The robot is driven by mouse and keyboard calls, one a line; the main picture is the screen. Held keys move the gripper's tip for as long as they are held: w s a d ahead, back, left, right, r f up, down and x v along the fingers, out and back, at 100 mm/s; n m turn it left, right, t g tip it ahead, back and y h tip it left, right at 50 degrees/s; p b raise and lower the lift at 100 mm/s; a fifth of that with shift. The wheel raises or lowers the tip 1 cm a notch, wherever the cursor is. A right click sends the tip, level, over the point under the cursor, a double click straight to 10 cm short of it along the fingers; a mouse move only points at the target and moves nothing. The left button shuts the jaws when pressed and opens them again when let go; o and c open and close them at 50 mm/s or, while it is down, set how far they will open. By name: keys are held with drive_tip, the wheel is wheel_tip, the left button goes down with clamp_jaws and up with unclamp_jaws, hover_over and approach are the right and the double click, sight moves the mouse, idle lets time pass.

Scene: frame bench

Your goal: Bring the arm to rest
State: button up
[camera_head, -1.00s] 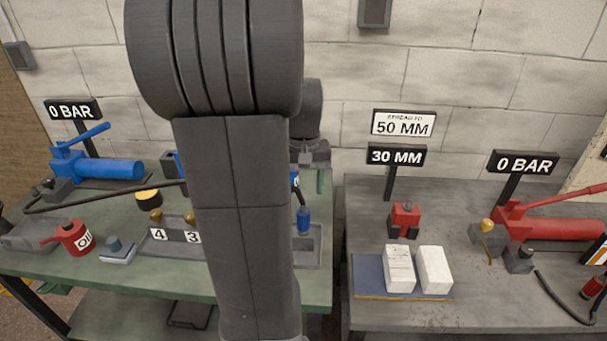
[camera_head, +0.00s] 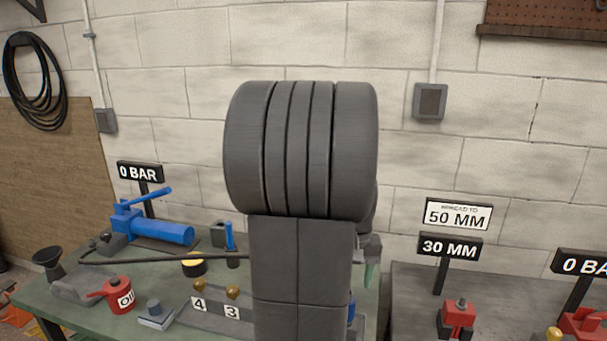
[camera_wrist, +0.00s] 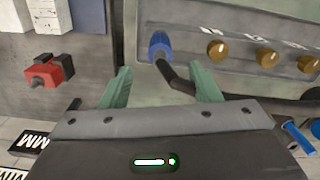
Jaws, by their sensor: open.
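My arm stands in the middle of the head view and hides part of the green bench (camera_head: 75,312). My gripper (camera_wrist: 160,72) is open in the wrist view, its two green fingers apart with nothing gripped. In the head view only a bit of a green finger (camera_head: 370,274) shows to the right of my arm. A blue coupling (camera_wrist: 160,43) on a black hose appears between and beyond the fingers in the wrist view. I cannot tell how far below the fingers it is.
Brass fittings (camera_wrist: 216,51) sit along a numbered grey strip on the green bench. A blue hand pump (camera_head: 160,231) and a red oil can (camera_head: 118,293) are at left. A grey bench with a red spreader (camera_head: 458,318) is at right, across a gap.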

wheel_tip(320, 180, down, 9)
drive_tip(key=shift+f, duration=0.2)
drive_tip(key=shift+r, duration=0.4)
